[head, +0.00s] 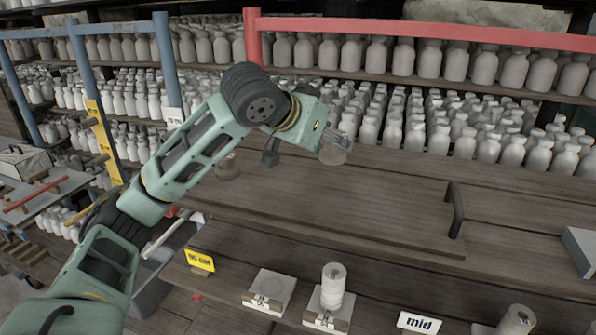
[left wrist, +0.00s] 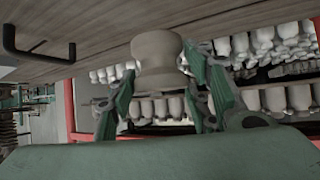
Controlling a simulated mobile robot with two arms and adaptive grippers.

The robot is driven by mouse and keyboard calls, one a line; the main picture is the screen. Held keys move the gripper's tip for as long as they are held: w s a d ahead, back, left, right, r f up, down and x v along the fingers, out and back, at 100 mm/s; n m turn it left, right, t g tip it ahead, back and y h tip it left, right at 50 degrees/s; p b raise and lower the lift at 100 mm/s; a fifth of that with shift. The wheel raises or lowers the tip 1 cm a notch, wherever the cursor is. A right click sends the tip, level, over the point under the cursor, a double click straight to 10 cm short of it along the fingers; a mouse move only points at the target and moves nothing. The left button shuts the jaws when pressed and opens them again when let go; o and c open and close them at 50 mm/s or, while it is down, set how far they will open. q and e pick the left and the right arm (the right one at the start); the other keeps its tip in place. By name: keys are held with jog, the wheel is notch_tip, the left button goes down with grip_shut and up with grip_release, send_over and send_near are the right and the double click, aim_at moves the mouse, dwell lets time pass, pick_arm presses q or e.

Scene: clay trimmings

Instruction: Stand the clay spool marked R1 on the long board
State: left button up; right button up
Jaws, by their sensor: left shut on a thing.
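My left gripper (head: 335,143) is above the long wooden board (head: 330,205) and shut on a clay spool (head: 333,154). In the left wrist view the spool (left wrist: 158,60) is pale brown, with a wide rim and narrower waist, between the two green fingers (left wrist: 160,95). No R1 mark is readable on it. Its end lies against the board in that picture, but I cannot tell whether they touch. Another brownish spool-like piece (head: 228,167) stands at the board's left end, partly behind my arm. My right gripper is not in view.
A black handle (head: 455,210) rises on the right. Shelves of pale bottles (head: 400,120) stand behind.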

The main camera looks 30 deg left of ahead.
pick_arm(q)
jog(key=a+f, duration=0.1)
jog(key=a, duration=0.2)
jog(key=s+a+f, duration=0.1)
jog(key=a+f, duration=0.1)
jog(key=a, duration=0.1)
jog(key=s+a+f+p, duration=0.1)
jog(key=a, duration=0.2)
jog(key=shift+s+f, duration=0.2)
jog(key=shift+f, duration=0.15)
jog(key=shift+w+f, duration=0.15)
jog(key=shift+f, duration=0.25)
jog(key=f, duration=0.1)
jog(key=f+p, duration=0.1)
jog(key=f, duration=0.1)
jog(key=shift+s, duration=0.25)
jog(key=shift+w+a+f, duration=0.1)
jog(key=shift+w+f, duration=0.05)
jog(key=shift+f, duration=0.1)
jog(key=o, duration=1.4)
jog(key=shift+f, duration=0.1)
jog(key=shift+c, duration=0.2)
